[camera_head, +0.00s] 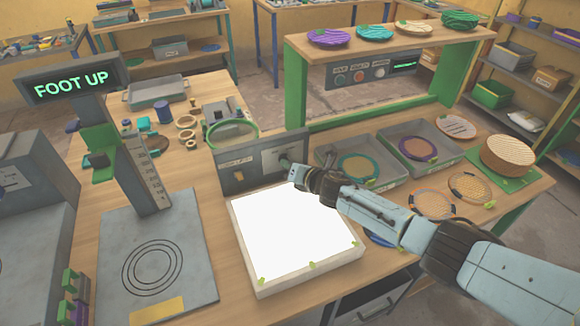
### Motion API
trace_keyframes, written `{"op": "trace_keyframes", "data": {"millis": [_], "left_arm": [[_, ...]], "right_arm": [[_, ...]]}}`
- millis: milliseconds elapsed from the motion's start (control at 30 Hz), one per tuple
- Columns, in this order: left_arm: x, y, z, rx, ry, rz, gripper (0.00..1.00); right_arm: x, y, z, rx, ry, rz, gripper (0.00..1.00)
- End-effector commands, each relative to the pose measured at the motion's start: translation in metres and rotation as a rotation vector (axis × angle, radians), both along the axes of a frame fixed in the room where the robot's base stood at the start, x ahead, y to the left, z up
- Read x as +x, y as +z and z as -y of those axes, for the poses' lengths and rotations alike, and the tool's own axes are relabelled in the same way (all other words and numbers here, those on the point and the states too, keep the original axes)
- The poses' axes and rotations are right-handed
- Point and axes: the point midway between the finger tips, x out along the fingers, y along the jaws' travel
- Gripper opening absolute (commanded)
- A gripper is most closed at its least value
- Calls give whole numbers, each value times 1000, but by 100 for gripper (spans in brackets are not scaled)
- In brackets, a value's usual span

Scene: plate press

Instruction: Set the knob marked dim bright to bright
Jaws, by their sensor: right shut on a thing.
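My right gripper (291,166) reaches in from the right to that pale plate and is shut on the knob there. The gripper hides most of the knob, so its mark and setting cannot be read. The light box (290,230) glows plain white in front of the panel. My left gripper is not in view.
Grey trays (407,133) with ringed discs stand right of the panel. A green-rimmed ring (232,149) is above the panel's left part. A grey stand with a "FOOT UP" display (72,85) is at left. A green-legged shelf (296,85) rises behind.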

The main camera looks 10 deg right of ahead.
Motion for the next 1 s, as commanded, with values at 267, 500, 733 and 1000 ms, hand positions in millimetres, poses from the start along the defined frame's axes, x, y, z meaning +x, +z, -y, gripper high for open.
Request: {"op": "trace_keyframes", "data": {"millis": [267, 500, 733, 1000], "left_arm": [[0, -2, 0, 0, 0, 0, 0], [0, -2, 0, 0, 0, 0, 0], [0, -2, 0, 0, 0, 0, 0], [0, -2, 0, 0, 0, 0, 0]], "right_arm": [[0, -1, 1, 42, -1, -9, 0], [0, -1, 1, 46, -2, -10, 0], [0, -1, 0, 45, -1, -10, 26], [0, 0, 0, 43, -1, -9, 34]]}}
